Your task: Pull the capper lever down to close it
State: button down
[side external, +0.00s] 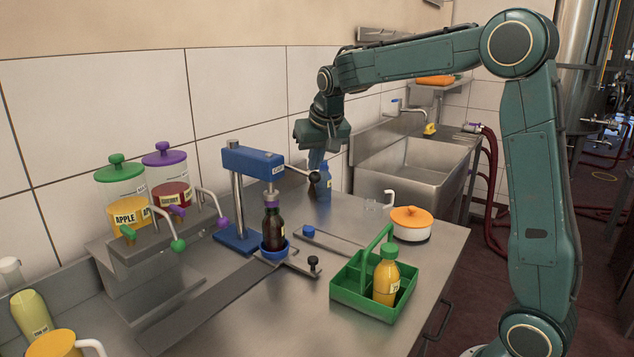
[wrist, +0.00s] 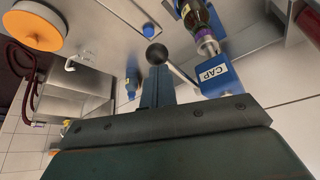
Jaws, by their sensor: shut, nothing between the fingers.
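The blue capper (side external: 252,165) stands on the steel counter, with its CAP label also in the wrist view (wrist: 211,73). A dark brown bottle (side external: 273,230) stands upright in a blue cup under its head. The capper lever (wrist: 181,72) is a thin rod ending in a black ball knob (side external: 314,176). It sticks out from the head to the right, sloping slightly down in the side view. My gripper (side external: 316,163) is shut and empty, pointing down at the knob. In the wrist view its fingertips (wrist: 157,72) are right by the knob (wrist: 156,54); I cannot tell whether they touch.
A small blue bottle (side external: 323,188) stands just behind the knob. A white pot with orange lid (side external: 411,222) and a green carrier (side external: 345,290) with a yellow bottle (side external: 386,278) stand to the right. Juice dispensers (side external: 125,205) are at left, a sink (side external: 415,165) behind.

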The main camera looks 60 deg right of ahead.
jog(key=shift+f, duration=0.25)
jog(key=shift+w+f, duration=0.15)
jog(key=shift+f, duration=0.65)
jog(key=shift+r, duration=0.1)
jog(key=shift+s+r, duration=0.5)
jog(key=shift+r, duration=0.3)
jog(key=shift+s+r, duration=0.5)
jog(key=shift+r, duration=0.35)
jog(key=shift+s+r, duration=0.5)
jog(key=shift+r, duration=0.3)
notch_tip(320, 180, up, 9)
dwell(0.4)
